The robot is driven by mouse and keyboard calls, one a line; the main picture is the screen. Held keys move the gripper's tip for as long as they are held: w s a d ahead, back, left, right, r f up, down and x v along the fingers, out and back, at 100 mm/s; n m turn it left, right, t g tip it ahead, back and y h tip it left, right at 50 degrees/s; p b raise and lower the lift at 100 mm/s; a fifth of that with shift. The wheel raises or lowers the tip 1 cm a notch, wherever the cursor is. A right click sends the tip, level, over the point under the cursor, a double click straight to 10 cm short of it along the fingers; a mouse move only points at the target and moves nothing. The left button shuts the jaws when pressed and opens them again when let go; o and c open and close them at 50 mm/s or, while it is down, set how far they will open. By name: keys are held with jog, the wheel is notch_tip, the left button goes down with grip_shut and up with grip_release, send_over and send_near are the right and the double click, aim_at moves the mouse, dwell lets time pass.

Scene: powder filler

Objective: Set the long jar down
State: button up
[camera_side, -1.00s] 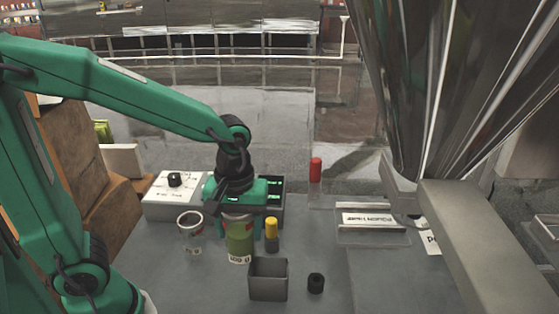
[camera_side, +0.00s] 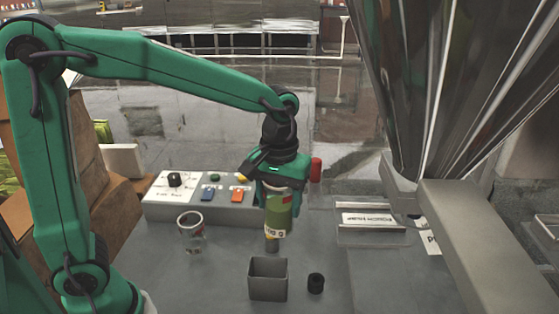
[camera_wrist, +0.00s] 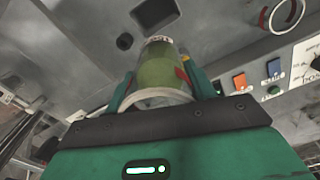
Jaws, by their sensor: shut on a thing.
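The long jar (camera_side: 278,213), with green contents and a pale label at its lower end, hangs nearly upright under my gripper (camera_side: 280,185) in the side view. My gripper is shut around the jar's upper part and holds it above the grey table (camera_side: 225,265). In the wrist view the jar (camera_wrist: 163,70) sits between the fingers of my gripper (camera_wrist: 165,88). The jar's upper part is partly hidden by the fingers.
A clear cup (camera_side: 191,236) stands left on the table. A grey square bin (camera_side: 268,282) and a black ring (camera_side: 316,283) stand in front. A control box (camera_side: 160,207) with coloured buttons is behind. A red cylinder (camera_side: 316,168) is partly hidden. A metal hopper (camera_side: 450,80) fills the right.

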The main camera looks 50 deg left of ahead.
jog(key=w+d+r+m, duration=0.2)
jog(key=w+m, duration=0.1)
jog(key=w, duration=0.3)
jog(key=w+d+r+m, duration=0.2)
jog(key=w+m, duration=0.2)
jog(key=w, duration=0.3)
jog(key=r+m, duration=0.1)
jog(key=m, duration=0.6)
send_over(369, 219)
jog(key=shift+r, duration=0.15)
notch_tip(369, 219, down, 6)
jog(key=shift+f, duration=0.25)
jog(key=shift+f, duration=1.8)
jog(key=shift+f, duration=0.15)
